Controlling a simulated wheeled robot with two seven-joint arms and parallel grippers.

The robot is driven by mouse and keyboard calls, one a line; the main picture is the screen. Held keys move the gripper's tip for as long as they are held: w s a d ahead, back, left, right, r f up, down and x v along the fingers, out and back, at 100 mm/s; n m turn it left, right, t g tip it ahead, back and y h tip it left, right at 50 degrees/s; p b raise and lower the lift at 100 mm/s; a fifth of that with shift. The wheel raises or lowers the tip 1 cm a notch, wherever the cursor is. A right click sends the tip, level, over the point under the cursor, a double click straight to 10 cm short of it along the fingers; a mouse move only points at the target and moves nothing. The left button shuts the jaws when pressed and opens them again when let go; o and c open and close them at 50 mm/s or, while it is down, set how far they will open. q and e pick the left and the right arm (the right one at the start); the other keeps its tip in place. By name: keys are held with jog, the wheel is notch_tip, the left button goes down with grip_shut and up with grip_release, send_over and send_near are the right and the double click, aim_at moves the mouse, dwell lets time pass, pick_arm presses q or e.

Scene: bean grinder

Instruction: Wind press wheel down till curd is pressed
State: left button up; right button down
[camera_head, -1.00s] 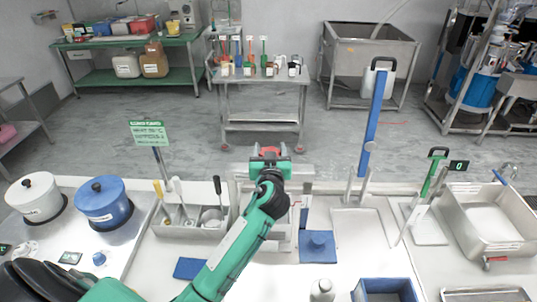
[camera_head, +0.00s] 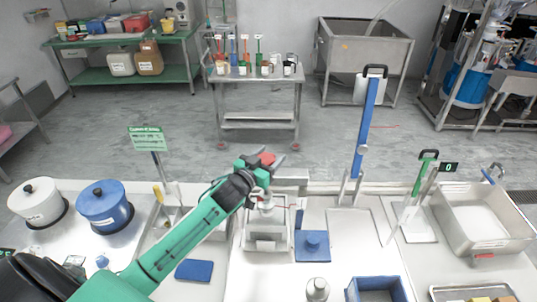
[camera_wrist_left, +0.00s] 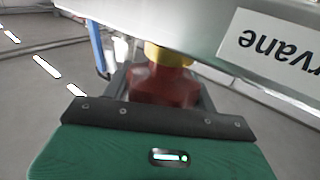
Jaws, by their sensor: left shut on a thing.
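The press (camera_head: 266,243) is a pale metal frame on the white bench, in the middle of the head view. Its red wheel (camera_head: 266,158) shows above the frame, partly hidden by my gripper. My left gripper (camera_head: 262,162) is at the top of the press, shut on the red wheel, its wrist coming in from the lower left. The left wrist view shows a blurred red part (camera_wrist_left: 165,85) with a yellow ring (camera_wrist_left: 168,55) beyond my green gripper body. I cannot make out the curd inside the press. My right gripper is not in view.
A blue pot (camera_head: 105,207) and a white pot (camera_head: 37,202) stand left. A steel basin (camera_head: 485,220) is at right.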

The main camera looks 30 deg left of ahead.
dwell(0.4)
pick_arm(q)
jog(key=o, duration=1)
jog(key=shift+s, duration=0.1)
jog(key=shift+s+f, duration=0.15)
jog(key=shift+s, duration=0.15)
jog(key=s+a+b, duration=0.1)
jog(key=s+b, duration=0.4)
jog(key=s, duration=0.8)
jog(key=shift+a, duration=0.4)
jog(key=shift+w, duration=0.1)
